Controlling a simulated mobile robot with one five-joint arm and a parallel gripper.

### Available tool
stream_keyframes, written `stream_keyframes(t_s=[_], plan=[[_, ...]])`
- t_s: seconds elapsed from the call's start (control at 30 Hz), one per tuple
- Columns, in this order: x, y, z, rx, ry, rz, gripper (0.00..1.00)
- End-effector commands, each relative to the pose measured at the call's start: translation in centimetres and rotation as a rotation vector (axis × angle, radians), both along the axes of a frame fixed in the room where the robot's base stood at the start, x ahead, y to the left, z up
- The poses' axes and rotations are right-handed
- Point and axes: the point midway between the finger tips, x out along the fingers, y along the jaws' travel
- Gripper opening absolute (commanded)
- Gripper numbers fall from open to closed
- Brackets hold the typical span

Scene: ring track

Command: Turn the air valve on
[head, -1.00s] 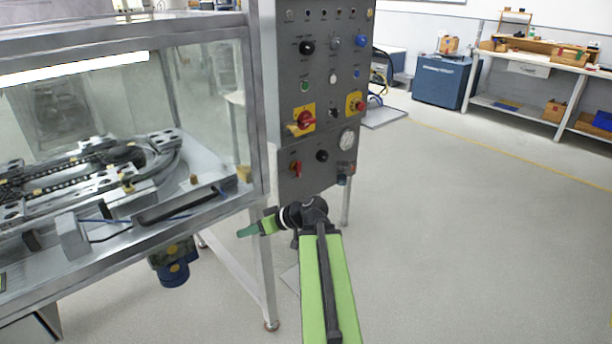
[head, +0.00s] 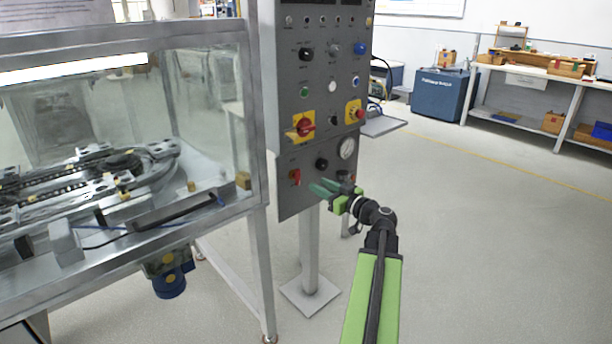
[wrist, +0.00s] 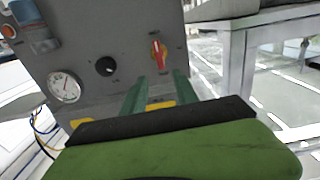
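The air valve appears to be the small red lever (head: 295,177) at the lower left of the grey control panel (head: 290,205). No label on it is readable. In the wrist view, which is turned upside down, the red lever (wrist: 157,50) stands roughly upright, just beyond the fingertips. My gripper (head: 318,189) is in front of the panel's lower edge, to the right of and slightly below the lever in the head view. Its two green fingers (wrist: 160,78) are parted with nothing between them. I see no contact with the lever.
A black knob (head: 322,164) and a pressure gauge (head: 347,148) sit right of the lever. A red switch on a yellow plate (head: 302,126) is above. A glass-walled machine (head: 262,130) stands close on the left. The floor at the right is clear.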

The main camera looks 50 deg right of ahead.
Motion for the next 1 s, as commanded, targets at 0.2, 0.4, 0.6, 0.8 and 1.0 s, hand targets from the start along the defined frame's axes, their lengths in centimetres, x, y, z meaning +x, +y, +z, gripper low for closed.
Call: stream_keyframes(t_s=[0.2,0.4,0.6,0.8,1.0], plan=[[5.7,-0.5,0.0,0.000,0.000,0.005,0.35],[8.7,-0.7,0.0,0.000,0.000,0.002,0.35],[9.5,-0.6,0.0,0.000,0.001,0.003,0.35],[9.4,-0.5,0.0,0.000,0.001,0.003,0.33],[9.4,-0.5,0.0,0.000,0.001,0.003,0.07]])
